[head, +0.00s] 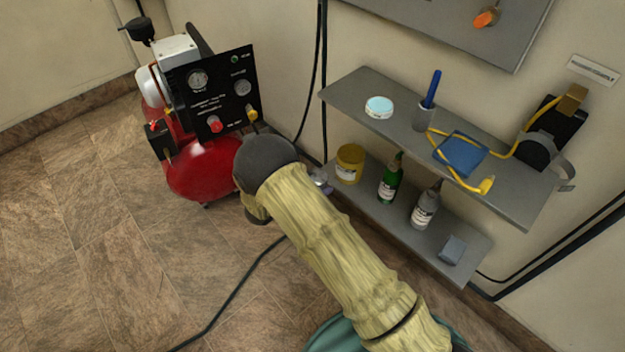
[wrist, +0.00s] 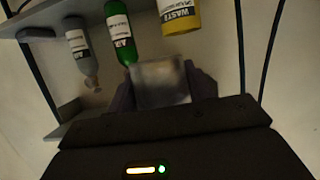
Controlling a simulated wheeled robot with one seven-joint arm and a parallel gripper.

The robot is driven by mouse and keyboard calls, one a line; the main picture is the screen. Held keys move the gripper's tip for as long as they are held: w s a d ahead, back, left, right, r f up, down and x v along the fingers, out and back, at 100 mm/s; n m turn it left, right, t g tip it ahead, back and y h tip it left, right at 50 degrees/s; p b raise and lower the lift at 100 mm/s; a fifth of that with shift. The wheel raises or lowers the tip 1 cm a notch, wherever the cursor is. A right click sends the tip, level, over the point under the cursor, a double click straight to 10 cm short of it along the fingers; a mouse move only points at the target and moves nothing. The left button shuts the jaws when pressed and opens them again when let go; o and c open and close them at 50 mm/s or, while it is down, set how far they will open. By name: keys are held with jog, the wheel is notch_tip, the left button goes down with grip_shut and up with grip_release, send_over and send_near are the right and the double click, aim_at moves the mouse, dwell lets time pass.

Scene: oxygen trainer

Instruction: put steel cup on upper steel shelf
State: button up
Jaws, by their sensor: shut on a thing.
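The steel cup (wrist: 162,80) is between the two fingers of my gripper (wrist: 163,88) in the wrist view, which is upside down. The gripper is shut on it. In the head view my arm hides most of the gripper; a small shiny bit (head: 320,181) shows past the arm, by the left end of the lower shelf. The upper steel shelf (head: 365,88) is on the wall at right, above and to the right of that bit. The lower shelf (head: 388,221) is below it.
The upper shelf holds a round pale tin (head: 379,107), a blue pen in a holder (head: 431,90), a blue cloth (head: 460,152), and a yellow cable. The lower shelf holds a yellow waste tin (head: 350,163), green bottle (head: 390,180) and grey bottle (head: 425,208). A red compressor (head: 205,165) stands left.

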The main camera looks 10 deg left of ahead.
jog(key=d+r+p, duration=0.4)
jog(key=r+p, duration=0.4)
jog(key=r, duration=0.7)
jog(key=d+r+p, duration=0.4)
jog(key=r+p, duration=0.4)
jog(key=r, duration=0.7)
jog(key=shift+w+r, duration=0.4)
